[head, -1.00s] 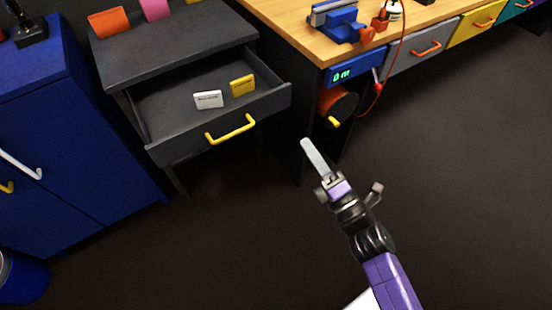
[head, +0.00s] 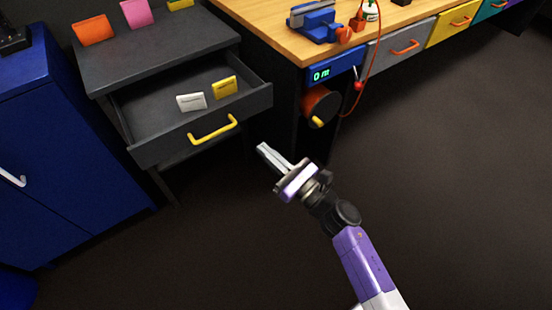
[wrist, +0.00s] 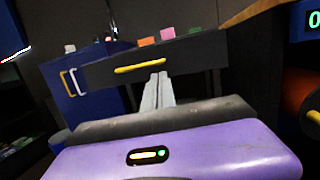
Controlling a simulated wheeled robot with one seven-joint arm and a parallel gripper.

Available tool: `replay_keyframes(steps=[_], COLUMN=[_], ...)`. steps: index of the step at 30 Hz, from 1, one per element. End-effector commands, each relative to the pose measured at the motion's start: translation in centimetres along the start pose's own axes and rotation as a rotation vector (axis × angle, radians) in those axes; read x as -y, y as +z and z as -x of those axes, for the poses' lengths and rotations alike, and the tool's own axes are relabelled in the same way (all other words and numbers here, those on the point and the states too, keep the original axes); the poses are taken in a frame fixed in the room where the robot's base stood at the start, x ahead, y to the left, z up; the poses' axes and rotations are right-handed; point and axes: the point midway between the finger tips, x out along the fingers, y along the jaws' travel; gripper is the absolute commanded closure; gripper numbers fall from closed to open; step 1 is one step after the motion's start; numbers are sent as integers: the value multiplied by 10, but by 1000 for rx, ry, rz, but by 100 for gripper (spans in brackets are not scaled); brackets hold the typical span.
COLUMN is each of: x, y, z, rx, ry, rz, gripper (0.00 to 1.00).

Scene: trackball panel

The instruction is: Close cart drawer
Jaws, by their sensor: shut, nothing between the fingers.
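The dark grey cart (head: 165,50) stands left of the workbench, with its drawer (head: 150,152) pulled open. The drawer front has a yellow handle (head: 213,131); the handle also shows in the wrist view (wrist: 140,68). A white card (head: 191,101) and a yellow card (head: 224,86) stand inside the drawer. My gripper (head: 262,148) is shut and empty, to the right of and a little below the handle in the head view. In the wrist view my fingertips (wrist: 158,75) point toward the drawer front, just right of the handle's middle; a gap to it cannot be measured.
The wooden workbench (head: 285,35) with a blue vise (head: 318,22) stands at the right. An orange reel (head: 318,106) hangs below its blue display box (head: 335,72). A blue cabinet (head: 70,150) stands at the left. The floor before the cart is clear.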

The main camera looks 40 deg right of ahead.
Motion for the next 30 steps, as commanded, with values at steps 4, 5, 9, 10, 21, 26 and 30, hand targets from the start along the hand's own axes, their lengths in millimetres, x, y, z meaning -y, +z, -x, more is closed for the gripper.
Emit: replay_keyframes(steps=[4,5,9,10,21,26,30], x=[0,0,0,0,0,0,0], y=[1,1,1,1,0,0,-1], z=[-31,-36,-59,-63,-82,-82,-83], rx=[2,1,1,1,-1,-1,0], ry=[0,1,0,1,0,-1,-1], rz=[0,-1,0,-1,-2,-2,-2], gripper=[100,100,100,100,100,100,100])
